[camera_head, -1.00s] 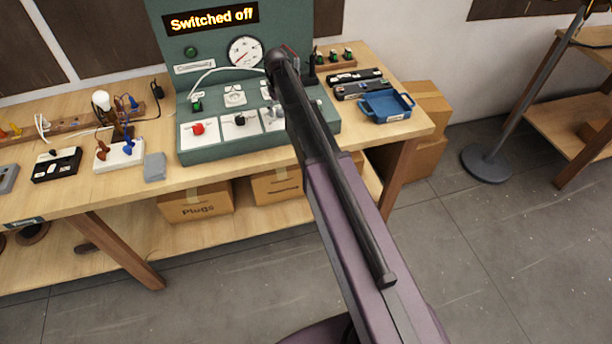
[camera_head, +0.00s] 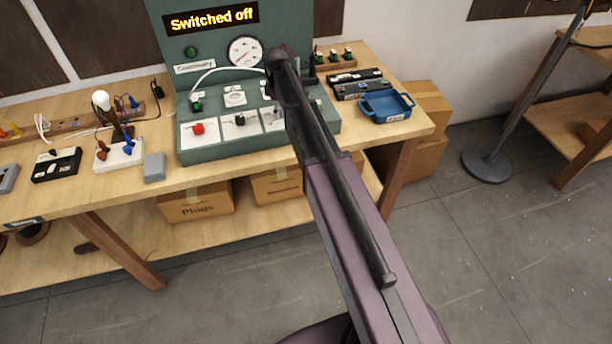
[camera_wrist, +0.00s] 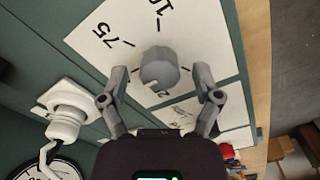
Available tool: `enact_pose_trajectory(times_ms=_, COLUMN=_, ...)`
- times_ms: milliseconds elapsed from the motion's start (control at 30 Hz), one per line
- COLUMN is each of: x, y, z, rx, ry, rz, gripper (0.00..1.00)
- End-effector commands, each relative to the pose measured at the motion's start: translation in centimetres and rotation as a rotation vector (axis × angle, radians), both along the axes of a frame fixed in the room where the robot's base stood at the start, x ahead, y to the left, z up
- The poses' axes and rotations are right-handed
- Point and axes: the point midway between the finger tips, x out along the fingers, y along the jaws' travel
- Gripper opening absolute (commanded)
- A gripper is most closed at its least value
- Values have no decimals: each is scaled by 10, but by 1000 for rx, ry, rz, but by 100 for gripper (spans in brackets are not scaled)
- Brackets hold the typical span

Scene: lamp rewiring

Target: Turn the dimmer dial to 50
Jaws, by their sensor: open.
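The dimmer dial (camera_wrist: 160,69) is a grey faceted knob on a white plate in the wrist view. I cannot tell which value the dial points at. My gripper (camera_wrist: 160,76) is open, with one finger on each side of the dial; contact is unclear. In the head view my arm hides the gripper and the dial. The green control panel (camera_head: 205,153) carries a display (camera_head: 211,18) reading "Switched off".
A white fitting (camera_wrist: 68,108) stands left of the gripper in the wrist view. On the panel are a red knob (camera_head: 198,128), a black knob (camera_head: 240,119) and a round gauge (camera_head: 245,52). A blue tray (camera_head: 387,107) lies to the right on the bench.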

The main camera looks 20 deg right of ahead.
Motion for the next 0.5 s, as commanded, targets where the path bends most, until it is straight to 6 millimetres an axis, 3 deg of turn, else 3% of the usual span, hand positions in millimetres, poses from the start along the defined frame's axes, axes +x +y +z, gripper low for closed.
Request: enact_pose_trajectory(times_ms=500, x=-1, y=0, z=0, rx=0, ry=0, rz=337, gripper=82)
